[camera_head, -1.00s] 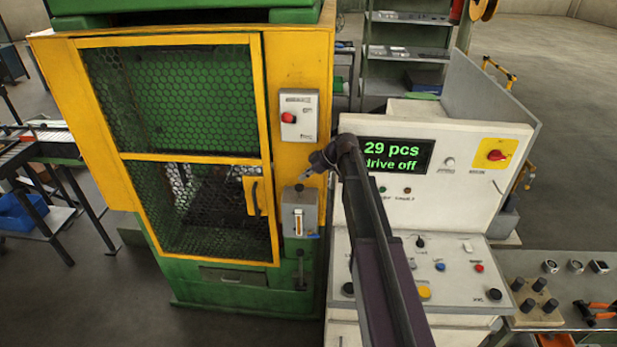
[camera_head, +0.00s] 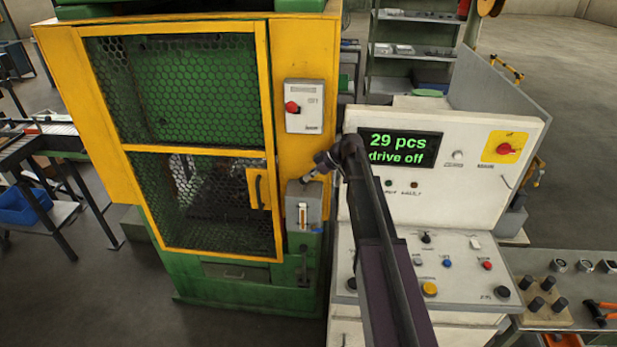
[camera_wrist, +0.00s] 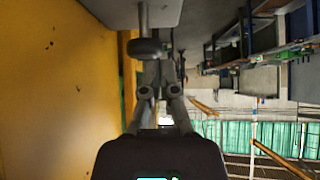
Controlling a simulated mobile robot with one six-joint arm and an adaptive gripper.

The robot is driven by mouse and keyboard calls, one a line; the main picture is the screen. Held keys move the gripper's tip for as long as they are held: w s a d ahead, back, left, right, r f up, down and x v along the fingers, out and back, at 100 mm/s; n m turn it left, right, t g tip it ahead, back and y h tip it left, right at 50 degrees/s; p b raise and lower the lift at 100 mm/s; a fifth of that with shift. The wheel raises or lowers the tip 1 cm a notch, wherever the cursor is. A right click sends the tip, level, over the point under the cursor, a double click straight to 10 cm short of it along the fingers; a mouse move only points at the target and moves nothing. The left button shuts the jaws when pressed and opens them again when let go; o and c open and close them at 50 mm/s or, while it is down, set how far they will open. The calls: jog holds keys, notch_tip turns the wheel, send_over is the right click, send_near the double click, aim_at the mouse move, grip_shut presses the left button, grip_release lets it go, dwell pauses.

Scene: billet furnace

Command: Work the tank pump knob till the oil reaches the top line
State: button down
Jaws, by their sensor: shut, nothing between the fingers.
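The small grey oil tank (camera_head: 313,205) is fixed to the front of the yellow-green machine, right of the mesh door. Its upright sight glass (camera_head: 303,217) is too small to read the oil level against the lines. My gripper (camera_head: 308,178) is just above the tank top, reaching in from the right. In the wrist view a dark round knob (camera_wrist: 147,47) on a stem is at the grey tank body (camera_wrist: 150,12). My shut, empty gripper (camera_wrist: 158,65) has its fingertips right at the knob. I cannot tell whether they touch.
A white switch box (camera_head: 304,106) with a red button is above the tank. The door handle (camera_head: 258,192) is close on the left. A console (camera_head: 470,225) with a display reading "29 pcs drive off" stands on the right. A lever (camera_head: 303,265) is below the tank.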

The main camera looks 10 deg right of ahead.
jog(key=shift+f+b, duration=1.55)
jog(key=shift+s, duration=0.1)
jog(key=shift+r+p, duration=0.25)
jog(key=shift+p, duration=0.05)
notch_tip(320, 180, up, 4)
jog(key=p, duration=0.4)
jog(key=shift+r, duration=0.2)
jog(key=p+v, duration=0.6)
jog(key=v, duration=0.3)
jog(key=shift+d+p, duration=0.3)
jog(key=shift+p, duration=0.05)
